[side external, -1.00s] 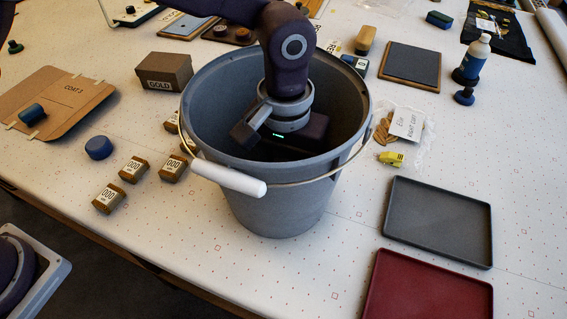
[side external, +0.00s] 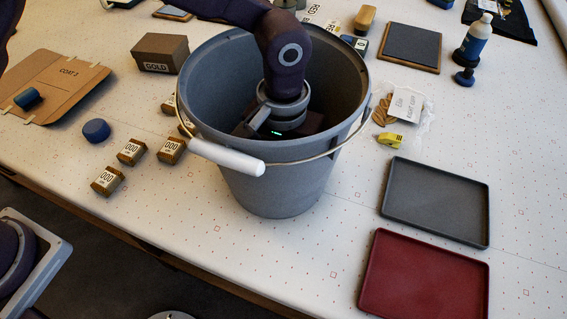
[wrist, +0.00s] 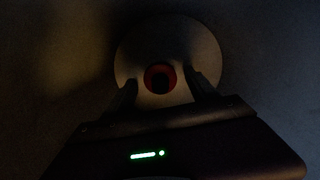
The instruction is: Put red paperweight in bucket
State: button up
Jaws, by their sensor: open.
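A grey bucket (side external: 290,190) stands upright on the table in the side external view, its white handle grip hanging at the front. My gripper (wrist: 162,88) reaches down inside it; the bucket wall hides the fingers from the side. In the wrist view the fingers are open and apart. A small round red thing with a dark middle, apparently the red paperweight (wrist: 173,78), shows between them. It sits against a pale round surface (wrist: 135,65), which I take to be the bucket's floor. Whether the fingers touch it cannot be told in the dark.
A grey tray (side external: 435,205) and a dark red tray (side external: 425,280) lie right of the bucket. Several brown blocks (side external: 131,151), a blue round piece (side external: 96,130) and a brown GOLD box (side external: 160,53) lie to its left. A yellow item (side external: 389,140) lies close right.

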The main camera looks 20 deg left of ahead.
notch_tip(320, 180, up, 12)
dwell(0.5)
